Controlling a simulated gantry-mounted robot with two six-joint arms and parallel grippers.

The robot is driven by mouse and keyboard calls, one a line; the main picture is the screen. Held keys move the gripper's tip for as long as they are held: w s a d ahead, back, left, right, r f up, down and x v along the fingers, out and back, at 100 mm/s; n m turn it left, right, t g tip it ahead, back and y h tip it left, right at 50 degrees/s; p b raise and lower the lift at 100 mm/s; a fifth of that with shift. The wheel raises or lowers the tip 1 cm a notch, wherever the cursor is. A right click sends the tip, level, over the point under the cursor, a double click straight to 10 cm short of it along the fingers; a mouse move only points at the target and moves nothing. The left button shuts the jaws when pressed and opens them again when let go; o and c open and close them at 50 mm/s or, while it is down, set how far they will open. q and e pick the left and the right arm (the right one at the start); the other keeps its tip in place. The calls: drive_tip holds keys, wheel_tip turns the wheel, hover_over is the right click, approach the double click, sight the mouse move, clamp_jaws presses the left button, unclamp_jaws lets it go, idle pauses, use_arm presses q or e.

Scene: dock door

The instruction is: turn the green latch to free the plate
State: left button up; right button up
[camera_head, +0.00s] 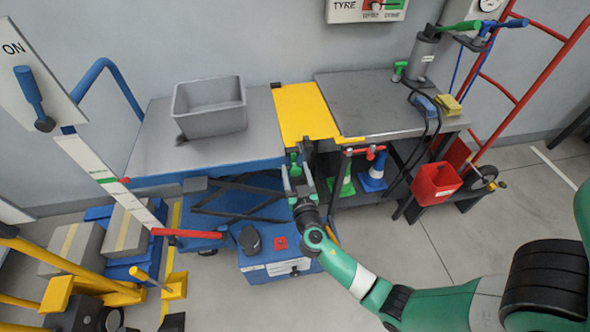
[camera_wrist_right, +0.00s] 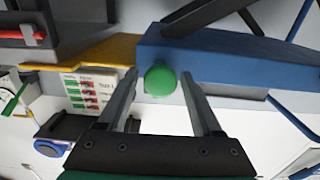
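The yellow plate (camera_head: 303,112) lies flat, bridging the gap between the blue lift table and the dark bench. The green latch (camera_head: 294,160) is at the plate's front edge, partly hidden by my right gripper (camera_head: 299,180). In the right wrist view, the latch's round green end (camera_wrist_right: 160,79) shows between the two separated fingers, with a gap visible on each side. Whether a finger touches it cannot be told. My right gripper is open. My left gripper is not in view.
The lift table (camera_head: 155,145) carries a grey bin (camera_head: 210,106). The dark bench (camera_head: 372,101) stands to the right, with a red bin (camera_head: 436,182) below its right end. A blue box (camera_head: 282,262) is below my right gripper. Open floor lies at lower right.

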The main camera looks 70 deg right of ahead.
clamp_jaws()
drive_tip(key=shift+n, duration=0.3)
drive_tip(key=n+b, duration=0.1)
drive_tip(key=n, duration=0.7)
drive_tip(key=shift+w, duration=0.1)
drive_tip(key=n, duration=0.4)
drive_tip(key=shift+a+n, duration=0.1)
drive_tip(key=shift+n, duration=0.2)
drive_tip(key=n, duration=0.4)
drive_tip(key=shift+f+n+p, duration=0.2)
drive_tip(key=shift+n+p, duration=0.2)
